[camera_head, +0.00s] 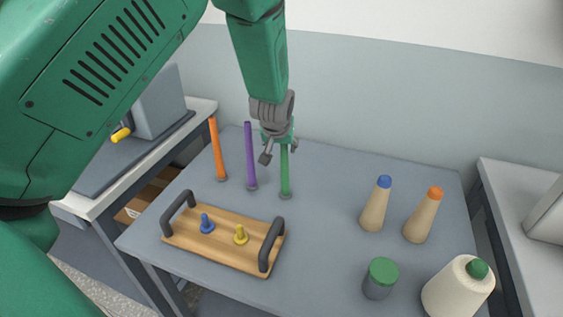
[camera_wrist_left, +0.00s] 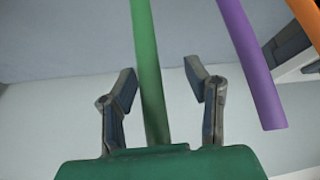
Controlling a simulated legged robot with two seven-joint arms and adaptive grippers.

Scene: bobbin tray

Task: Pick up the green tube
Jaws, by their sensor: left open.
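The green tube (camera_head: 285,174) stands upright on a small base on the grey table, right of the purple tube (camera_head: 250,157) and the orange tube (camera_head: 217,150). My left gripper (camera_head: 279,156) is at the green tube's upper end. In the left wrist view the green tube (camera_wrist_left: 146,60) runs between the two open fingers (camera_wrist_left: 160,85) with a gap on each side. The purple tube (camera_wrist_left: 248,62) and orange tube (camera_wrist_left: 306,20) lie to the right there. The green tube's top is hidden by the gripper in the head view. My right gripper is not in view.
A wooden tray (camera_head: 213,251) with two dark handles holds a blue peg (camera_head: 206,223) and a yellow peg (camera_head: 240,234). Several cones and a green-lidded jar (camera_head: 379,279) stand at the right. The table middle is clear.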

